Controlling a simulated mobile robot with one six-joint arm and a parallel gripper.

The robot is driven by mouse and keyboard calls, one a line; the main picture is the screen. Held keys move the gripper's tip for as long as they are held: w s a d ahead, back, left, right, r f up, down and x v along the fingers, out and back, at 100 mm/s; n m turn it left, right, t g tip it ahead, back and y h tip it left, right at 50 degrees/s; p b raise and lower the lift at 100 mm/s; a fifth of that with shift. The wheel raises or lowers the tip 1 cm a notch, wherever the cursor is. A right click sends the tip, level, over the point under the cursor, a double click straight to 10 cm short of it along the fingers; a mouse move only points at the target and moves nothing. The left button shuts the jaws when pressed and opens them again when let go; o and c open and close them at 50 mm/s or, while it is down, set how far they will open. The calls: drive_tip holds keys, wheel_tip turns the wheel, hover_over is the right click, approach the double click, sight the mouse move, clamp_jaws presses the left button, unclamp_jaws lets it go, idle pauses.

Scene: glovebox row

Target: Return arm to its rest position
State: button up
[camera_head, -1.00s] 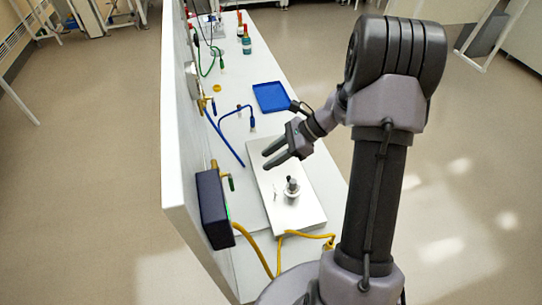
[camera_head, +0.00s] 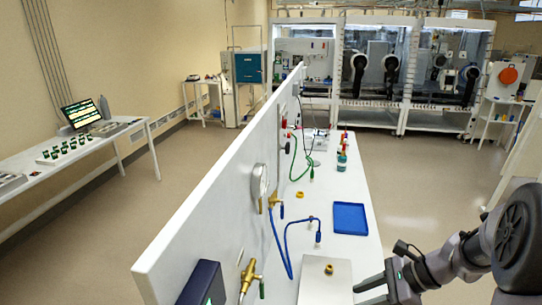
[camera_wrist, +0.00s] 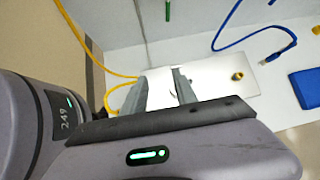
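My gripper (camera_head: 362,289) is at the lower right in the head view, beside the right edge of the metal plate (camera_head: 312,283). In the wrist view its two grey fingers (camera_wrist: 160,76) stand apart with nothing between them, over the same plate (camera_wrist: 210,66). My arm reaches in from the right in the head view. A small brass piece (camera_head: 329,268) sits on the plate; it also shows in the wrist view (camera_wrist: 238,76). The plate's near part is cut off by the head view's lower edge.
A white upright panel (camera_head: 225,200) runs along the bench's left side, with a gauge (camera_head: 260,182), brass valves (camera_head: 249,272) and a dark box (camera_head: 203,284). A blue tray (camera_head: 350,218), blue hose (camera_head: 288,240) and small bottles (camera_head: 342,160) are on the bench. Open floor (camera_head: 415,190) lies right.

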drive_tip(key=s+a+n+h+b, duration=0.1)
drive_tip(key=a+n+b, duration=0.2)
drive_tip(key=a, duration=0.4)
drive_tip(key=s+a+f+n+t+h+b, duration=0.1)
drive_tip(key=s+a+f+n+h+b, duration=0.1)
drive_tip(key=s+n+b, duration=0.4)
drive_tip(key=s+a+f+n+t+h+b, duration=0.2)
drive_tip(key=s+a+n+b, duration=0.3)
drive_tip(key=s+b, duration=0.4)
drive_tip(key=shift+s+f+n+h+b, duration=0.3)
drive_tip(key=shift+s+f+n+h, duration=0.15)
drive_tip(key=shift+s+n, duration=0.55)
